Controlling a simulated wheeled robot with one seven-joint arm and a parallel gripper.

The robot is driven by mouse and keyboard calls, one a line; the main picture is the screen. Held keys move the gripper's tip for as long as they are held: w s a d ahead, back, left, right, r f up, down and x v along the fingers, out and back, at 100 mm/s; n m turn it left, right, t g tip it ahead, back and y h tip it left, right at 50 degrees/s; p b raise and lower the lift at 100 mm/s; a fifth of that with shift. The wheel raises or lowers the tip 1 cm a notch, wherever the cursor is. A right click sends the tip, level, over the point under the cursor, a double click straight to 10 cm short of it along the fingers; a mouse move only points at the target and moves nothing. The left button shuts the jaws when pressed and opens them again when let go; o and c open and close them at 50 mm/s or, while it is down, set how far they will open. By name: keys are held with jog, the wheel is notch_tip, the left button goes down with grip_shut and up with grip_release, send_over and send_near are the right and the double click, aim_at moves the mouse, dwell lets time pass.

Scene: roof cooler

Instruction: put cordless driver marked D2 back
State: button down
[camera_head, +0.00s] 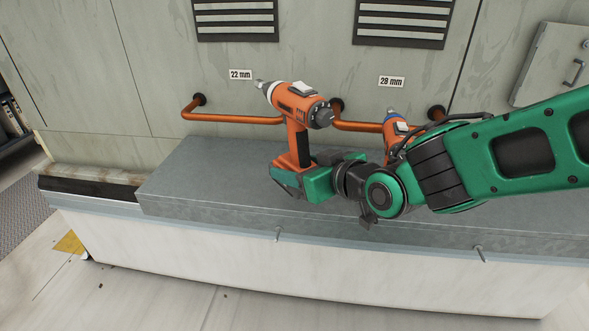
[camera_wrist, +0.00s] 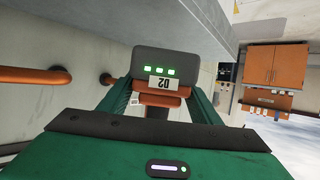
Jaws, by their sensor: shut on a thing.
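The cordless driver (camera_head: 298,108) is orange and black with a grey nose pointing up and left. My gripper (camera_head: 312,182) is shut on it low on its handle. In the wrist view, its dark base shows a D2 label (camera_wrist: 160,83), upside down, and green lights; my gripper's fingers (camera_wrist: 160,100) are on either side. The driver is in front of the wall, over or on the grey ledge (camera_head: 200,180); I cannot tell whether it touches. A second orange driver (camera_head: 397,126) stands to the right, partly hidden behind my arm.
Copper pipes (camera_head: 240,119) run along the wall behind the driver, below the tags 22 mm (camera_head: 241,74) and 28 mm (camera_head: 391,81). Vents (camera_head: 235,16) are above. The ledge left of the driver is clear. An orange cabinet (camera_wrist: 275,65) shows in the wrist view.

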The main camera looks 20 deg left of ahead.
jog(key=w+f, duration=0.1)
jog(key=w, duration=0.1)
jog(key=w+d+f, duration=0.1)
jog(key=w, duration=0.1)
jog(key=w+f, duration=0.2)
jog(key=shift+w+d, duration=0.35)
jog(key=shift+d, duration=0.05)
jog(key=shift+f, duration=2)
jog(key=shift+f, duration=0.1)
jog(key=c, duration=0.6)
grip_release()
jog(key=shift+f, duration=0.1)
jog(key=v, duration=1.2)
jog(key=shift+d, duration=0.1)
